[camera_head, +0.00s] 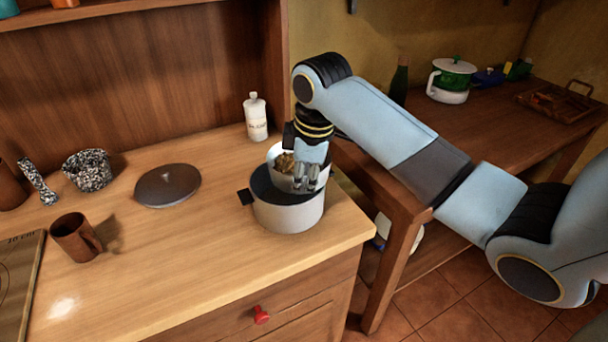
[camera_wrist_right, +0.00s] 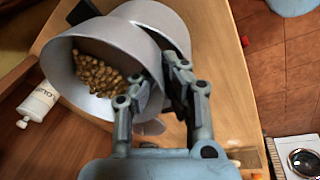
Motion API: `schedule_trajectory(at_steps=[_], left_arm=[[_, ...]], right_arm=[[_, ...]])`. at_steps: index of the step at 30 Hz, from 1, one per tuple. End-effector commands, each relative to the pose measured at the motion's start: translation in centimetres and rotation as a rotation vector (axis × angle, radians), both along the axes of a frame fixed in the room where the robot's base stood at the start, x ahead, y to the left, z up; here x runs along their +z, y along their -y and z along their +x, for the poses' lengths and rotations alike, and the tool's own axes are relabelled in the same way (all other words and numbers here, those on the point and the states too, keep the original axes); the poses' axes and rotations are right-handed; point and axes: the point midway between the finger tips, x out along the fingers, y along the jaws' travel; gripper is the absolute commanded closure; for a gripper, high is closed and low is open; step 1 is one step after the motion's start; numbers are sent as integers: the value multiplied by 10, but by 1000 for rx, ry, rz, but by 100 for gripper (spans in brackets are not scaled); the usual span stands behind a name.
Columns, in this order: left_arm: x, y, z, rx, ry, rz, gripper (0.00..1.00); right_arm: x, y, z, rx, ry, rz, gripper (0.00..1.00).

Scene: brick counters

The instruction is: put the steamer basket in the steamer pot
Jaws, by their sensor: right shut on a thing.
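The steamer pot (camera_head: 288,216) is light grey with a dark inside and a black side handle. It stands near the counter's right front corner. The steamer basket (camera_head: 284,181) is a pale metal bowl just over the pot's mouth, at its back right. My right gripper (camera_head: 308,178) is shut on the basket's wall. In the right wrist view the basket (camera_wrist_right: 66,84) holds many small brown pieces, and my right gripper (camera_wrist_right: 158,88) straddles its wall. The pot (camera_wrist_right: 165,20) shows partly behind it. Whether basket and pot touch is unclear. My left gripper is out of view.
A dark round lid (camera_head: 167,186) lies left of the pot. A white bottle (camera_head: 255,118) stands behind the pot. A brown mug (camera_head: 75,238), a speckled bowl (camera_head: 88,170) and a board (camera_head: 20,285) are farther left. The front middle counter is clear.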

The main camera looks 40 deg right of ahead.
Motion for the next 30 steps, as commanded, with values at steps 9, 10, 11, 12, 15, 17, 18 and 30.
schedule_trajectory(at_steps=[9, 10, 11, 12, 15, 17, 18, 30], left_arm=[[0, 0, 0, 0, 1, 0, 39], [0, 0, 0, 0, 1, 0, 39], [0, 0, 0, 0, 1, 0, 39], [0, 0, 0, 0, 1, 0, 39], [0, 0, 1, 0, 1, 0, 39], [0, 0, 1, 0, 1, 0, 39], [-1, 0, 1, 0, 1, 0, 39], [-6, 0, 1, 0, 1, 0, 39]], right_arm=[[0, 0, 0, 0, 0, 0, 71], [0, 0, 0, 0, 0, 0, 71], [0, 0, 0, 0, -1, -1, 71], [0, 0, 0, 0, -1, -1, 71], [0, 0, 0, 0, -1, -1, 71], [1, 0, 0, 0, 0, -1, 71], [3, 1, 0, 0, 1, -1, 71], [82, -1, -15, 1, 4, -3, 71]])
